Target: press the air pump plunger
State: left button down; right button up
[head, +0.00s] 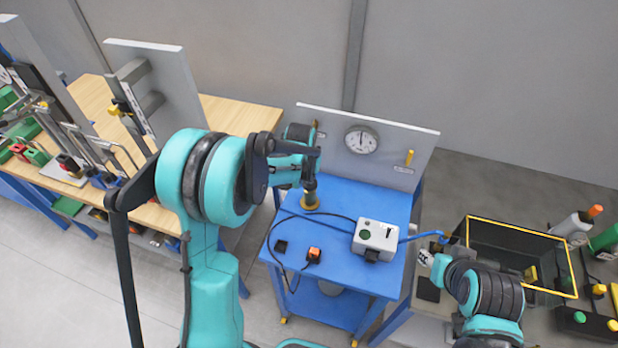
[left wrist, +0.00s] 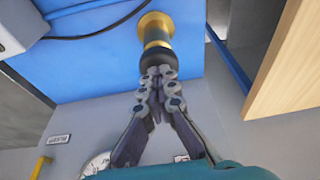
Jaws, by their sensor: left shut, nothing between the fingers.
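The air pump stands on the blue table (head: 345,205). Its brass base (head: 310,203) shows in the head view below my left gripper (head: 311,182).
A grey box (head: 376,238) with a cable, an orange switch (head: 314,255) and a small black block (head: 281,246) are on the blue table. A panel with a gauge (head: 362,139) stands behind. A wooden bench (head: 235,115) is left, a yellow-rimmed bin (head: 522,231) right.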

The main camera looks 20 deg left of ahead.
pick_arm(q)
jog(key=p+v, duration=0.1)
jog(key=v, duration=0.1)
jog(key=w+p+v, duration=0.1)
jog(key=v, duration=0.2)
jog(key=shift+r, duration=0.25)
jog(key=p+v, duration=0.1)
jog(key=v, duration=0.7)
jog(key=shift+s+r, duration=0.15)
jog(key=shift+r, duration=0.05)
notch_tip(320, 180, up, 6)
jog(key=p, duration=0.4)
jog(key=shift+d+f, duration=0.1)
jog(key=shift+f, duration=0.15)
